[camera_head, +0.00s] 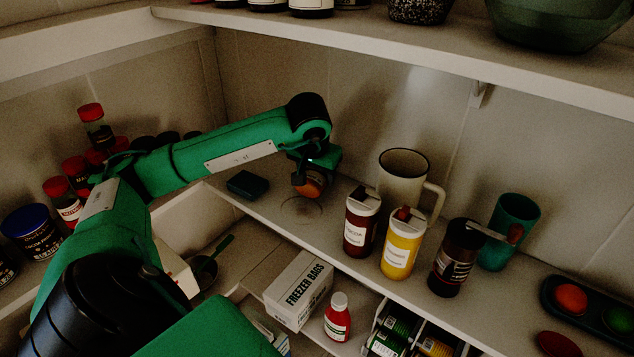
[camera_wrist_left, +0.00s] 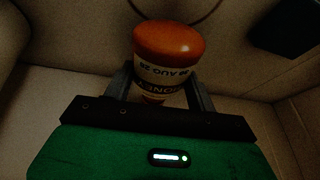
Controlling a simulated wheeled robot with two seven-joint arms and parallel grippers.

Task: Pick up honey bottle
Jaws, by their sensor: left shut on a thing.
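The honey bottle (camera_head: 309,187) is a small container with an orange end and a white label band. In the head view it hangs under my left gripper (camera_head: 314,170), above a faint ring mark on the middle shelf. The left wrist view shows the honey bottle (camera_wrist_left: 166,42) between the two grey fingers of my left gripper (camera_wrist_left: 160,90), with part of the label lettering readable upside down. The left gripper is shut on it and hides its far end. My right gripper is not in view.
A cream mug (camera_head: 399,178), red bottle (camera_head: 361,228), yellow bottle (camera_head: 401,250), dark jar (camera_head: 455,260) and teal cup (camera_head: 510,232) stand to the right. A dark block (camera_head: 248,184) lies left. The upper shelf (camera_head: 420,45) overhangs. A freezer bags box (camera_head: 298,290) is below.

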